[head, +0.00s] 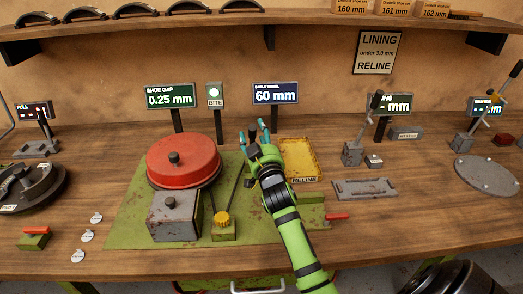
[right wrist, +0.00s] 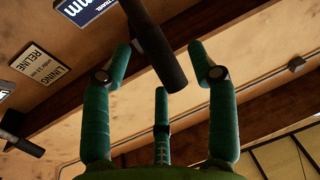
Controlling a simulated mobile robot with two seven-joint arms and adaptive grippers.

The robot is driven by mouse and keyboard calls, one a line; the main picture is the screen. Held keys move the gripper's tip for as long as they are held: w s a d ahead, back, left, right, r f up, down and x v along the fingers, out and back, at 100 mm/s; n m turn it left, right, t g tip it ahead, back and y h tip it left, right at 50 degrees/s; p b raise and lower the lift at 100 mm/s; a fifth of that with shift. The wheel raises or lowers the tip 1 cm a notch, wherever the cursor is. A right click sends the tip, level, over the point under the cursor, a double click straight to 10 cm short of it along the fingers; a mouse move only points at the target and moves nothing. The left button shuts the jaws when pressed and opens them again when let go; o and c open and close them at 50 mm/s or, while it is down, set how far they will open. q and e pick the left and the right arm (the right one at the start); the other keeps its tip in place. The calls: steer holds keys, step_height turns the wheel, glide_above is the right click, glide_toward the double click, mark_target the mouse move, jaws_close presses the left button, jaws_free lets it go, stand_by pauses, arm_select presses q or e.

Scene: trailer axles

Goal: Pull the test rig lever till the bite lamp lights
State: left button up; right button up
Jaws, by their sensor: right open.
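The test rig stands on a green base plate (head: 130,226), with a red drum (head: 183,160), a grey box (head: 174,215) and a yellow knob (head: 222,219). My right gripper (head: 259,136) is at the rig's lever, behind and right of the drum. In the right wrist view the dark lever handle (right wrist: 158,50) extends between the spread teal fingers (right wrist: 160,62), with gaps on both sides. My left gripper is not in view.
Displays behind the rig read shoe gap 0.25 mm (head: 170,96) and travel 60 mm (head: 275,93). A yellow reline tray (head: 299,160) is close to the right of my gripper. A grey plate (head: 365,189) and other levers stand further right. Small white tags lie front left.

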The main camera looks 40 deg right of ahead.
steer(key=v, duration=1)
steer(key=shift+w, duration=0.15)
